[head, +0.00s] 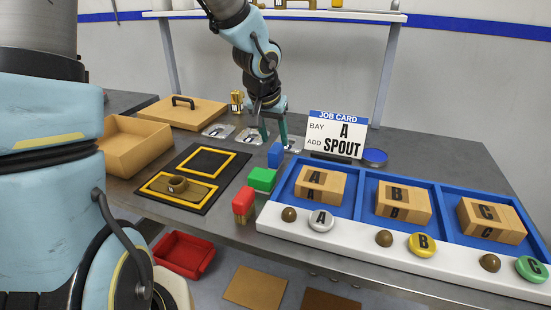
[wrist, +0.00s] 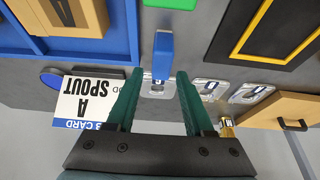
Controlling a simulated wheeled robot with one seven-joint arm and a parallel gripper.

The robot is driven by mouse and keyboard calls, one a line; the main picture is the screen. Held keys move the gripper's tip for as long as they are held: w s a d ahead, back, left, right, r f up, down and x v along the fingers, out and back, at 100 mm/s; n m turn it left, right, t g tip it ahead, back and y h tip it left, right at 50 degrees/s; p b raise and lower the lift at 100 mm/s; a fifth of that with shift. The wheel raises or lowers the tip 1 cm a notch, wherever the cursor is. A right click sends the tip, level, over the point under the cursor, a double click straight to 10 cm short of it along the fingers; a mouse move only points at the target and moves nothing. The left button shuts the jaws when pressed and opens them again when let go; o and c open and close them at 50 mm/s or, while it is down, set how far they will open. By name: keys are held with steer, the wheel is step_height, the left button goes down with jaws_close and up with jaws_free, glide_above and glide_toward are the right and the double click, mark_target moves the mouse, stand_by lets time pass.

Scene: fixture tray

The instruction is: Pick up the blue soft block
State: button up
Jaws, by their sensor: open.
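The blue soft block (head: 275,155) stands upright on the grey table, left of the blue tray and behind the green block. In the wrist view the blue block (wrist: 162,50) appears centred just beyond the fingertips, in line with the gap. My gripper (head: 274,140) has two dark green fingers pointing down, close behind and above the block in the head view. In the wrist view my gripper (wrist: 159,76) is open with nothing held. I cannot tell the exact height of the fingertips over the block.
A green block (head: 262,180) and red block (head: 243,203) stand nearby. A job card (head: 337,133) is close on the right, with a blue disc (head: 375,156). The blue tray (head: 283,185) holds lettered boxes. A black mat (head: 182,203) lies left; clear label plates (head: 219,131) lie behind.

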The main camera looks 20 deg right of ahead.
mark_target(274, 149)
steer(key=x, duration=0.2)
steer(key=shift+w+f, duration=0.1)
steer(key=shift+f, duration=0.3)
steer(key=x, duration=0.2)
steer(key=b+x, duration=0.1)
steer(key=x, duration=0.2)
steer(key=shift+a+f, duration=0.15)
steer(key=shift+a, duration=0.1)
jaws_close()
